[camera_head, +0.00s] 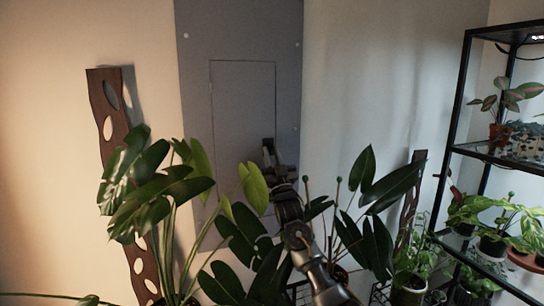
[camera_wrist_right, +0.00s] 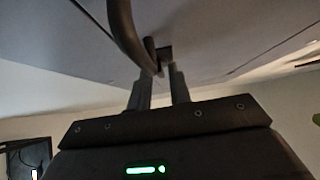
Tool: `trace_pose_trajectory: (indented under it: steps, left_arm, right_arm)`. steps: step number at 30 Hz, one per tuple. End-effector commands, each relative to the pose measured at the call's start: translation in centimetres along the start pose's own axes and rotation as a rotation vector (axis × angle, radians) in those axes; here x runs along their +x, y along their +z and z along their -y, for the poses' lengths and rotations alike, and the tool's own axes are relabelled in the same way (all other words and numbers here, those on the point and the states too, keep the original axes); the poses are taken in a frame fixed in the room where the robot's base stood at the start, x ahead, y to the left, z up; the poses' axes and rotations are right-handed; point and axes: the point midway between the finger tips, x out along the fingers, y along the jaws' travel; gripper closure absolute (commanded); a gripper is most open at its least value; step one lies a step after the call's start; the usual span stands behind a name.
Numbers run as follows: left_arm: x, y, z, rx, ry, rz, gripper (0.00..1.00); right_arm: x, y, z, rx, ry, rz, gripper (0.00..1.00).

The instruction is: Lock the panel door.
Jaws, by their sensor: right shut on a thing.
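The grey panel (camera_head: 290,100) stands upright on the wall in the head view. Its door (camera_head: 243,95) shows as a thin rectangular outline and looks flush with the panel; its lower part is hidden by leaves and my arm. My right gripper (camera_head: 269,152) is at the door's lower right edge. In the right wrist view, my right gripper (camera_wrist_right: 160,80) is shut on a dark handle (camera_wrist_right: 127,35), a curved bar that runs up from between the fingers. A small dark block sits behind it against the panel. My left gripper is not in view.
Large leafy plants (camera_head: 160,185) stand in front of the panel and around my right arm. A black shelf rack (camera_head: 455,120) with several potted plants is at the right. A wooden board with holes (camera_head: 110,110) leans on the wall at the left.

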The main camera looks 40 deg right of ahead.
Motion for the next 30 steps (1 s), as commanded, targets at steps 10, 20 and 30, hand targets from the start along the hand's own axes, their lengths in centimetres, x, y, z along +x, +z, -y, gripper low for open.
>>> trace_pose_trajectory:
  steps: [10,20,30]
  left_arm:
    - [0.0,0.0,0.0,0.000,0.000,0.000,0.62]
    - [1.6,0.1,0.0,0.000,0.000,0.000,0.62]
    - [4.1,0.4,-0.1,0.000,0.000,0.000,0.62]
  right_arm:
    - [0.1,-0.1,0.0,0.000,0.001,-0.002,0.70]
    - [-2.9,0.3,0.1,0.001,0.000,0.000,0.70]
    - [-9.2,0.2,0.0,0.000,0.001,-0.002,0.70]
